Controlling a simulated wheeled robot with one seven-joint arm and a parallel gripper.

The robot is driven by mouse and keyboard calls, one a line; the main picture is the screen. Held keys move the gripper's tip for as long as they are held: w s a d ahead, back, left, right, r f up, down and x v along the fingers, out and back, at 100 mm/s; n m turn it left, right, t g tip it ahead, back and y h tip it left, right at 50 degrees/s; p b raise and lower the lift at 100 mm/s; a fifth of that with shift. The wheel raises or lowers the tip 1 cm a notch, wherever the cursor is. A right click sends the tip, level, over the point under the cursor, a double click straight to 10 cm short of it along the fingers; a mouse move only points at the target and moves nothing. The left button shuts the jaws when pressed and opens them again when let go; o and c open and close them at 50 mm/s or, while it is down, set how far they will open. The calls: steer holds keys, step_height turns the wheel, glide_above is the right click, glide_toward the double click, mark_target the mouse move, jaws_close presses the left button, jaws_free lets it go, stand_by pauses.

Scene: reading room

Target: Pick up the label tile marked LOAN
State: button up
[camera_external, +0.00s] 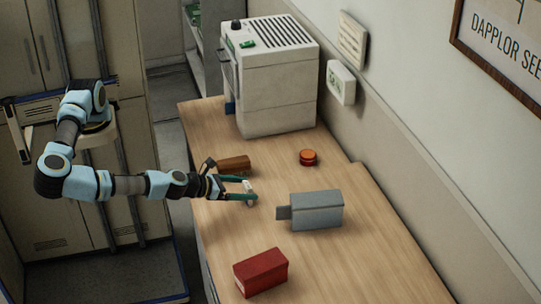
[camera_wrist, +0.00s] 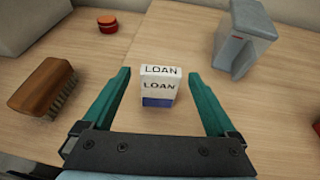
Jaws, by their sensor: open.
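The label tile marked LOAN (camera_wrist: 158,88) stands on the wooden table in the wrist view, white with LOAN on its top and front faces and a blue band low on the front. It also shows as a small white piece in the external view (camera_external: 248,187). My gripper (camera_wrist: 160,75) is open, with one green finger to the left of the tile and one to the right. Clear gaps show between the tile and both fingers. In the external view my gripper (camera_external: 248,189) reaches over the table from the left, its fingers beside the tile.
A wooden brush (camera_wrist: 48,85) lies left of my gripper. A grey box-like object (camera_wrist: 243,38) stands to the right, and a red box (camera_external: 260,271) sits nearer the front. An orange-red round object (camera_external: 308,157) and a large pale machine (camera_external: 275,85) are farther back. The table's right side (camera_external: 390,255) is clear.

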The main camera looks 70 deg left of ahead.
steer(key=p+x, duration=0.1)
steer(key=x, duration=0.3)
steer(key=shift+w+f, duration=0.2)
steer(key=shift+w, duration=0.05)
steer(key=c, duration=1.5)
steer(key=shift+o, duration=0.2)
steer(key=shift+r, duration=0.1)
